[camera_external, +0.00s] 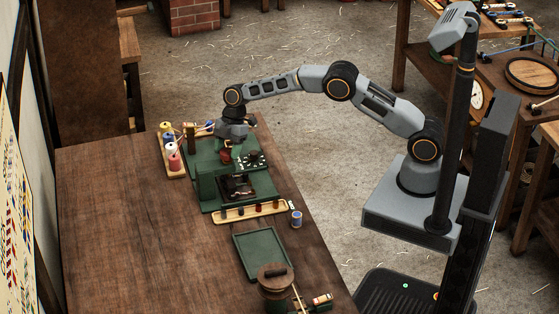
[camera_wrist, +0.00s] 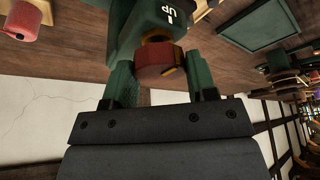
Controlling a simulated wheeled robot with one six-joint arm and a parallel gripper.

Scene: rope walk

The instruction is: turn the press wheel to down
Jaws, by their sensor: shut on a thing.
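The press (camera_external: 207,182) is a green machine at the far right edge of the wooden table. Its wheel (camera_external: 226,156) is small and dark red, just under my gripper (camera_external: 230,144). In the wrist view the wheel (camera_wrist: 158,56) sits between the two green fingers of my gripper, which is shut on it. A white "UP" label with a mark shows on the green press body (camera_wrist: 150,20) above the wheel. Part of the wheel's rim is hidden by the fingers, and no "down" label can be seen.
A wooden rack of spools (camera_external: 172,158) stands left of the press. The table's left part is clear.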

